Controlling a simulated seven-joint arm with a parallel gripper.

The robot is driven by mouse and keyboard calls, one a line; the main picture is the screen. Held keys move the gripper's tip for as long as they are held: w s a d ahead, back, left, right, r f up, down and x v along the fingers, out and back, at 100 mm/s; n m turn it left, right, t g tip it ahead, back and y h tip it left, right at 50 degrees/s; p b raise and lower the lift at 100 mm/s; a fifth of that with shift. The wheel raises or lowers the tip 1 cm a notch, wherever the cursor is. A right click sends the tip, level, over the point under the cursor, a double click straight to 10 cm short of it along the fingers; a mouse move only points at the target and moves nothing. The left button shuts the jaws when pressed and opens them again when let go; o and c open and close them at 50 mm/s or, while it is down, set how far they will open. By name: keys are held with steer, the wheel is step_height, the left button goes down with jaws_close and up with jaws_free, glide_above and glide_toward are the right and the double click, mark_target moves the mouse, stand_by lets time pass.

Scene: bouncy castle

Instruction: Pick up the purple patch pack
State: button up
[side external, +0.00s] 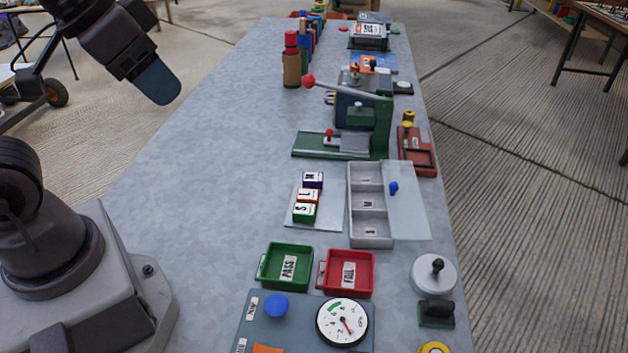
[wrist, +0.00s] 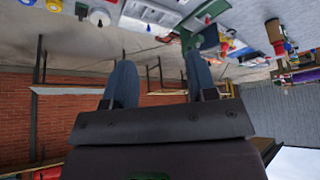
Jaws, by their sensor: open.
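The purple patch pack (side external: 313,180) is a small purple box with a white lettered label. It lies at the far end of a short row, touching or close to an orange pack (side external: 308,195) and a green pack (side external: 304,213), on a pale flat plate (side external: 327,222). My gripper (side external: 157,82) is raised over the left side of the table, up and to the left of the packs and well apart from them. In the wrist view its two fingers (wrist: 158,62) are spread with nothing between them. I cannot make out the purple pack in the wrist view.
A grey three-compartment tray (side external: 387,243) stands right of the packs. A green lever press (side external: 382,125) is behind them. A green PASS tray (side external: 270,282) and a red FAIL tray (side external: 350,290) are in front. The table's left side (side external: 200,170) is clear.

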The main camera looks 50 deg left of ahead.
steer(key=o, duration=0.4)
steer(key=n+g+y, duration=0.3)
steer(key=n+y, duration=0.1)
steer(key=n, duration=0.6)
glide_toward(313, 177)
steer(key=a+f, duration=0.2)
steer(key=f, duration=0.1)
steer(key=shift+w+f+h, duration=0.1)
steer(key=shift+h, duration=0.2)
steer(key=shift+w+x, duration=0.15)
steer(key=shift+x, duration=1.3)
steer(key=shift+w+x, duration=0.1)
steer(key=shift+x, duration=1.35)
